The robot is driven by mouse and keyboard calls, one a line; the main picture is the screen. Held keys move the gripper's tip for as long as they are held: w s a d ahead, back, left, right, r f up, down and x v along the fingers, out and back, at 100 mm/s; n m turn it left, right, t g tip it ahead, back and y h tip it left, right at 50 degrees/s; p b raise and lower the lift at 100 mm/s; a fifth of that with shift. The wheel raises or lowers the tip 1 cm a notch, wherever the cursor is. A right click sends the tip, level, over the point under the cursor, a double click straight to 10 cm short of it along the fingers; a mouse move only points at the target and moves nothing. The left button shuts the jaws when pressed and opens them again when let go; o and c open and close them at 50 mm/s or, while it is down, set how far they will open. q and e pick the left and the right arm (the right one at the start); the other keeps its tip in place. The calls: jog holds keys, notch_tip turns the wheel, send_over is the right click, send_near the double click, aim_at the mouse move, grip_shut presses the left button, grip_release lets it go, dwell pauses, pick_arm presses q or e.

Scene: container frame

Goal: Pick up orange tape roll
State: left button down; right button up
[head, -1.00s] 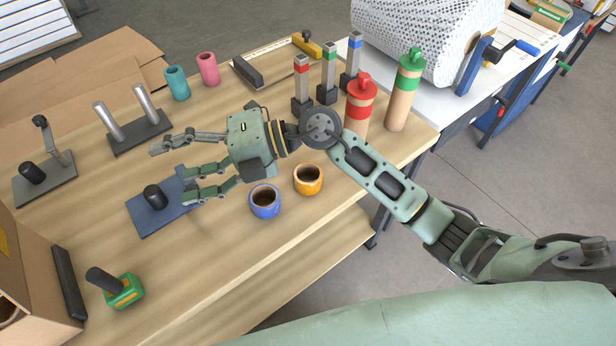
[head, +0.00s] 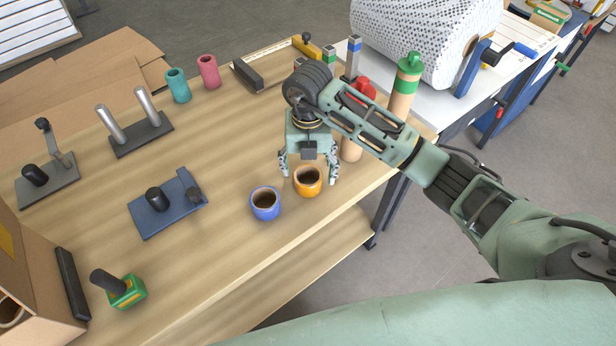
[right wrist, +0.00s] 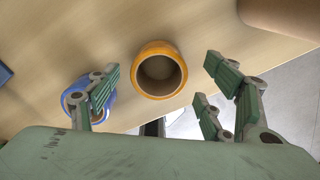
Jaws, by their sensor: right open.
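The orange tape roll (head: 308,181) stands on the wooden table near its front edge, with its dark hole facing up. My right gripper (head: 309,180) is open and points down over the roll, with fingers on either side of it in the head view. In the right wrist view the orange roll (right wrist: 159,72) lies ahead, between and beyond the spread green fingers (right wrist: 168,92). I cannot tell whether any finger touches it. A blue tape roll (head: 265,204) stands just left of it; in the right wrist view it (right wrist: 78,97) is partly behind the left finger. My left gripper is not in view.
A red-capped bottle (head: 363,88) stands close behind my right arm, partly hidden by it. A green-capped bottle (head: 405,84) is further right. A blue tape dispenser (head: 166,208) sits to the left. The table front between dispenser and green stamp-like tool (head: 123,289) is clear.

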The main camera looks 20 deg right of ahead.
aim_at(307, 177)
jog(key=shift+a+f+p, duration=0.15)
jog(key=shift+f+p, duration=0.3)
jog(key=shift+f, duration=1.45)
jog(key=c, duration=1.2)
